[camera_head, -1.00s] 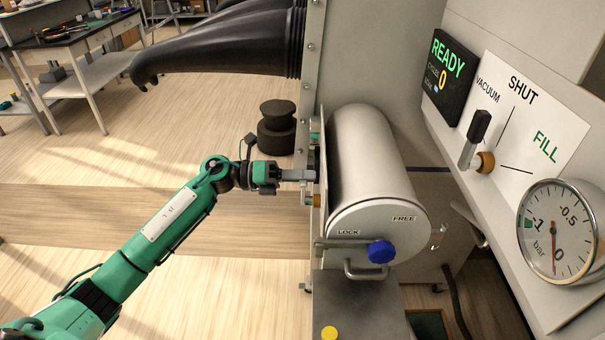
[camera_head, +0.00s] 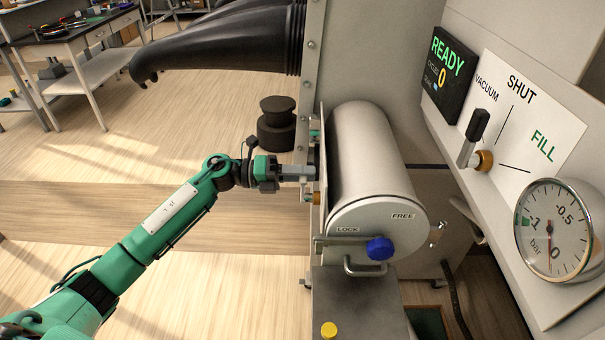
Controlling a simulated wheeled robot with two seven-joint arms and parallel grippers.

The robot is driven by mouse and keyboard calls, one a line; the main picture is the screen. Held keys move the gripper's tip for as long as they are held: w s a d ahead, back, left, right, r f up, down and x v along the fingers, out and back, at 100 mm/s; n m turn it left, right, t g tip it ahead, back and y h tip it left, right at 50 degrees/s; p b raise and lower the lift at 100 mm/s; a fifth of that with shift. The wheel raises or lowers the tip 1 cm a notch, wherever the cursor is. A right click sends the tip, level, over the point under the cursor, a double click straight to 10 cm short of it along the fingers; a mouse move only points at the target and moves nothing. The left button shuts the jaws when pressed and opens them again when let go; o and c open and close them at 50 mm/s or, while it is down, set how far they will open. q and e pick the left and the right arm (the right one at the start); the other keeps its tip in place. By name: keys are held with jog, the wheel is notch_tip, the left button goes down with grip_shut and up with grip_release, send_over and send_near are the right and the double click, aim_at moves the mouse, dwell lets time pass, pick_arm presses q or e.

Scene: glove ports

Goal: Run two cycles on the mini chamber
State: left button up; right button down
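The mini chamber (camera_head: 372,155) is a grey cylinder with a round door (camera_head: 375,222) marked LOCK and FREE. A lever with a blue knob (camera_head: 380,248) crosses the lower part of the door. The display (camera_head: 449,72) reads READY, cycles 0. The bar gauge (camera_head: 556,236) needle points down near 0. My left gripper (camera_head: 312,172) is at the flange edge left of the chamber; its fingertips are partly hidden, so its opening is unclear. My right gripper is out of view.
Black gloves (camera_head: 220,45) jut left from the wall at the top. A dark stepped weight-like object (camera_head: 277,124) stands behind my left gripper. A workbench (camera_head: 75,45) stands far left; open floor lies between.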

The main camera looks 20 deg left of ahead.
pick_arm(q)
jog(key=shift+o, duration=0.7)
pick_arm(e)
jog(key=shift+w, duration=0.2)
pick_arm(q)
jog(key=shift+s+a+f, duration=0.1)
jog(key=shift+a, duration=0.15)
jog(key=b+v, duration=0.4)
jog(key=v, duration=0.9)
jog(key=shift+a, duration=0.15)
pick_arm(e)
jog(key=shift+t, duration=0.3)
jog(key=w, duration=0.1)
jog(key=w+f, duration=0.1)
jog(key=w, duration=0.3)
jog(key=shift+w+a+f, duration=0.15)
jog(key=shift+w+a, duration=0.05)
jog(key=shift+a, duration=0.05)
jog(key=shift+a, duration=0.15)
